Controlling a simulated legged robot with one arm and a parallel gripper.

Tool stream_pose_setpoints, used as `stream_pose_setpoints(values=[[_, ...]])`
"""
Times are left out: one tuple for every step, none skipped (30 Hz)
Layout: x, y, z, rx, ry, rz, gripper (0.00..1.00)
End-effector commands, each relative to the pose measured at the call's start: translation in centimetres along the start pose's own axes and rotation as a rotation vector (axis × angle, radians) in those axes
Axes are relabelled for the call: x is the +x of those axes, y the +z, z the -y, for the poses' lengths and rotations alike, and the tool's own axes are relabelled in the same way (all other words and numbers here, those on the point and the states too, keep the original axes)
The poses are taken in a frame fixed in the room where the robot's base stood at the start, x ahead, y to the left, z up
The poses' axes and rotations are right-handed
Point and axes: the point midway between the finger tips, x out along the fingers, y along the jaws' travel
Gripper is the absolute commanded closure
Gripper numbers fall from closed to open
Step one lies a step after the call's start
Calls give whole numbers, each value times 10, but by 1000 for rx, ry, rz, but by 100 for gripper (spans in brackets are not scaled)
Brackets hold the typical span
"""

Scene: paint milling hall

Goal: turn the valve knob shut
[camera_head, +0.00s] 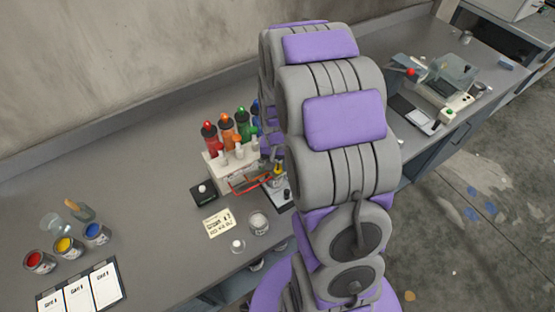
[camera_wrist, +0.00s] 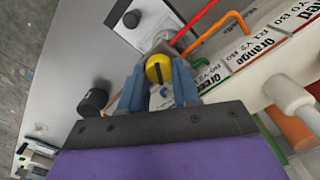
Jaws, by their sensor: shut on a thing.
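The valve knob (camera_wrist: 158,68) is yellow with a dark slot across its face. In the wrist view it sits between the two blue-grey fingers of my gripper (camera_wrist: 160,85), which are shut on it. In the head view my arm hides most of the gripper, and a small yellow spot beside the paint dispenser (camera_head: 232,176) is the knob (camera_head: 279,168). Which way the knob is turned, open or closed, I cannot tell.
Red, orange and green bottles (camera_head: 228,127) stand on the dispenser. Red and orange tubes (camera_wrist: 222,30) run close to the gripper. A black-based scale (camera_head: 203,193), a label card (camera_head: 219,223), a cup (camera_head: 259,222) and paint cans (camera_head: 66,246) stand on the bench.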

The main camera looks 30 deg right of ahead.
Motion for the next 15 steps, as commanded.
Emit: stream_pose_setpoints(values=[[-4, -2, 0, 43, -1, -7, 99], [-4, -2, 0, 72, -1, -7, 99], [-4, -2, 0, 109, 0, -8, 99], [-4, -2, 0, 139, -1, -7, 99], [-4, -2, -1, 166, 0, -7, 99], [-4, -2, 0, 205, -1, -6, 99], [-4, -2, -1, 233, -1, -5, 99], [-4, -2, -1, 262, -1, -4, 99], [-4, -1, -1, 299, 0, -3, 99], [-4, -1, -1, 328, 0, -3, 99], [-4, -1, -1, 356, 1, -3, 99], [-4, -1, -1, 395, 0, -2, 99], [-4, -1, -1, 422, 0, -3, 99], [-4, -1, -1, 452, -1, -3, 99], [-4, -1, -1, 489, -1, -3, 99]])
